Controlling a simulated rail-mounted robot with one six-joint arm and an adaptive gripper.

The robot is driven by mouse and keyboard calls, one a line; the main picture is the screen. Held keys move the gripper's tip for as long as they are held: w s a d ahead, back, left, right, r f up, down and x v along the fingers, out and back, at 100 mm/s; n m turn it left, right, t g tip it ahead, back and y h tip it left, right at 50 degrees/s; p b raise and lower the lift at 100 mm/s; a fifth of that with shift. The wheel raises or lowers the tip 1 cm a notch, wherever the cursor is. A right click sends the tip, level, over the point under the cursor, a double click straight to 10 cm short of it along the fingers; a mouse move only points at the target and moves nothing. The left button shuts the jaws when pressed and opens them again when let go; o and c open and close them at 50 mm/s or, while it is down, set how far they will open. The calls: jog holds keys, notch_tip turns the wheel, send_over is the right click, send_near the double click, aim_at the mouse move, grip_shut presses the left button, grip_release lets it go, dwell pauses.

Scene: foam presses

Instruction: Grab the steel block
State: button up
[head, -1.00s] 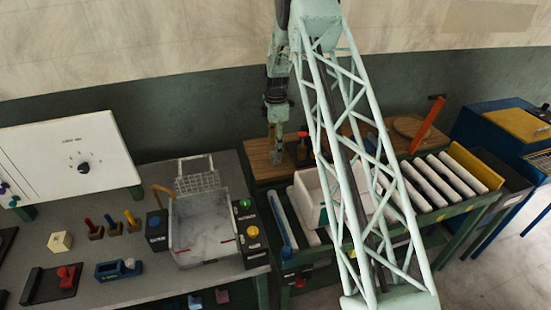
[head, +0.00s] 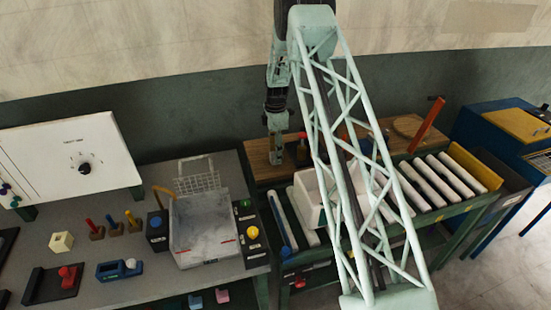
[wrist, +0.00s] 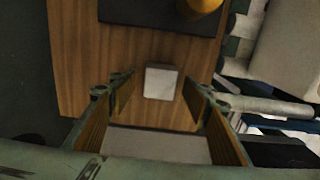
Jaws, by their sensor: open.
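The steel block (wrist: 161,82) is a small pale grey block on a wooden tabletop in the wrist view. It shows just beyond and between my fingertips, with wood visible on both sides of it. My gripper (wrist: 158,92) is open, with one finger to the left and one to the right. I cannot tell whether the fingertips are level with the block's sides. In the head view my gripper (head: 276,155) points down over the wooden tabletop (head: 258,172) at the back, and I cannot make out the block there.
A dark mat (wrist: 150,12) with a yellow round thing (wrist: 203,6) lies beyond the block. In the head view, a dark stand with a red top (head: 302,150) is right of my gripper.

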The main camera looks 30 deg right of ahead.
jog(key=shift+f, duration=1.15)
jog(key=c, duration=1.5)
jog(key=shift+o, duration=0.2)
jog(key=shift+r, duration=0.25)
jog(key=shift+r+b, duration=0.55)
jog(key=shift+r, duration=4.25)
